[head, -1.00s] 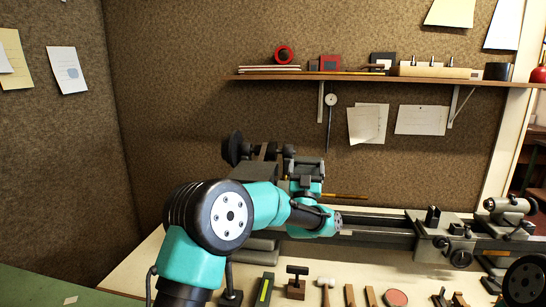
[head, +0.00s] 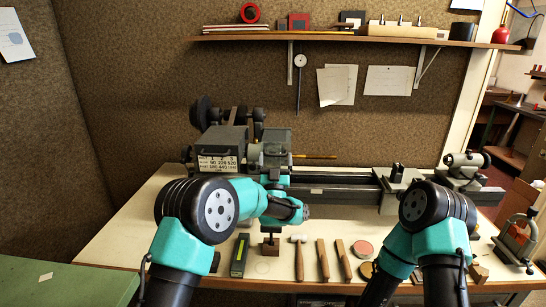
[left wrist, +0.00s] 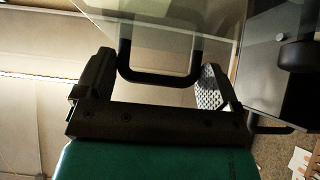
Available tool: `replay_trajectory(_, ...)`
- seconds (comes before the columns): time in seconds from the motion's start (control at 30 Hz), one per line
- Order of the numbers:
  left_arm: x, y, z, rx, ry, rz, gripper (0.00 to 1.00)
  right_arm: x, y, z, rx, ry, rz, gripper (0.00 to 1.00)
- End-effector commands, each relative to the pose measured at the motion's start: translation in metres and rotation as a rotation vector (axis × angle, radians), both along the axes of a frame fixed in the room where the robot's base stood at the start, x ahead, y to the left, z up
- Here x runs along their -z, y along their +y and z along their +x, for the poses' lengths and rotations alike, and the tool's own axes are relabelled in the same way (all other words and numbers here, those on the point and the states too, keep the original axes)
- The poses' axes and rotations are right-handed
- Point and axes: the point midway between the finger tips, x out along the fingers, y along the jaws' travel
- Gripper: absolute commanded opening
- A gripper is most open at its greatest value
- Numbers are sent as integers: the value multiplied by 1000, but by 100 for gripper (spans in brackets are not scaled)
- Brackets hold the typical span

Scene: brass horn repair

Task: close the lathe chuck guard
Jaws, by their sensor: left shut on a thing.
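The lathe chuck guard shows in the left wrist view as a clear panel (left wrist: 225,30) with a dark U-shaped handle (left wrist: 160,78). My left gripper (left wrist: 155,90) has a finger on each side of this handle and is shut on it. In the head view my left gripper (head: 273,172) is at the front of the lathe, right of the grey headstock (head: 222,150); its fingers are too small to make out. The guard is hard to pick out there, and my left wrist partly hides the chuck area. My right arm shows at the right, but its gripper is out of view.
The lathe bed (head: 335,190) runs right to the tailstock (head: 465,165). A shelf (head: 340,37) hangs behind. A green surface (head: 60,282) is at the left.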

Motion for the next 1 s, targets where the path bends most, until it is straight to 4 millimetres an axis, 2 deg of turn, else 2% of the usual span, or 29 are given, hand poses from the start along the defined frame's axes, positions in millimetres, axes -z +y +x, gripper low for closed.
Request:
replay_trajectory(0.03,11,-4,0,8,20,10,46,0,0,0,0,0,0,0)
replay_trajectory(0.3,11,-4,0,7,21,9,45,0,0,0,0,0,0,0)
replay_trajectory(0.33,11,-4,0,7,21,9,90,0,0,0,0,0,0,0)
replay_trajectory(0.4,10,-3,0,6,19,9,97,0,0,0,0,0,0,0)
replay_trajectory(0.77,6,-2,-1,2,10,5,98,0,0,0,0,0,0,0)
replay_trajectory(1.0,22,0,-16,4,11,5,98,0,0,0,0,0,0,0)
